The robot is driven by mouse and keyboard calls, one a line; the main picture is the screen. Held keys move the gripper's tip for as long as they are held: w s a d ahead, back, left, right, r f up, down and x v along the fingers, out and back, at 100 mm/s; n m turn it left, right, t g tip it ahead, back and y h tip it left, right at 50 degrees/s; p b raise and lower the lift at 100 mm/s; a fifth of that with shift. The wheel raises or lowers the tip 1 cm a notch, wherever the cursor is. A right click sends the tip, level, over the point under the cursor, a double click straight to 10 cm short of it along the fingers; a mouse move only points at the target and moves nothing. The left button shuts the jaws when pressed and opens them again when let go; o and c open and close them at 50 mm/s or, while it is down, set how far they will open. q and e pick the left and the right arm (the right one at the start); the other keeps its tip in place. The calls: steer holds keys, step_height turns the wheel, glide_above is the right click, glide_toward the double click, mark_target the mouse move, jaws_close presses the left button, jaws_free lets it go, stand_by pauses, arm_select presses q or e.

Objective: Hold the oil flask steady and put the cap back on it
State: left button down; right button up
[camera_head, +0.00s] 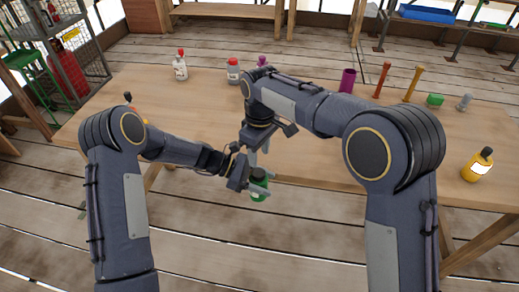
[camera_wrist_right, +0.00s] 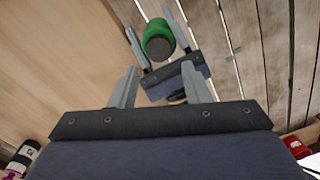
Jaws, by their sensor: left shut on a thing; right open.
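The green oil flask (camera_head: 260,195) is held over the table's front edge by my left gripper (camera_head: 265,198), which is shut around its sides. A dark round cap (camera_head: 258,173) appears to sit on top of the flask. In the right wrist view the flask (camera_wrist_right: 157,32) shows between the left gripper's fingers, with the dark top (camera_wrist_right: 160,48) facing the camera. My right gripper (camera_head: 259,150) is open just above and behind the flask. Its fingers (camera_wrist_right: 158,78) in the right wrist view have nothing between them. Whether the cap is fully seated I cannot tell.
The wooden table (camera_head: 205,110) holds white bottles with red caps (camera_head: 180,68), a purple cup (camera_head: 347,80), a red post (camera_head: 382,79), a gold post (camera_head: 413,83), a green block (camera_head: 435,100) and a yellow bottle (camera_head: 478,166). The table's left-middle surface is mostly clear.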

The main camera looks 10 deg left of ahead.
mark_target(258, 172)
steer(key=shift+w+r, duration=0.1)
steer(key=shift+r, duration=0.2)
step_height(258, 172, down, 8)
steer(key=shift+f, duration=0.1)
stand_by(0.6)
steer(key=c, duration=0.8)
steer(key=m, duration=0.3)
steer(key=o, duration=1.1)
steer(key=shift+a, duration=0.15)
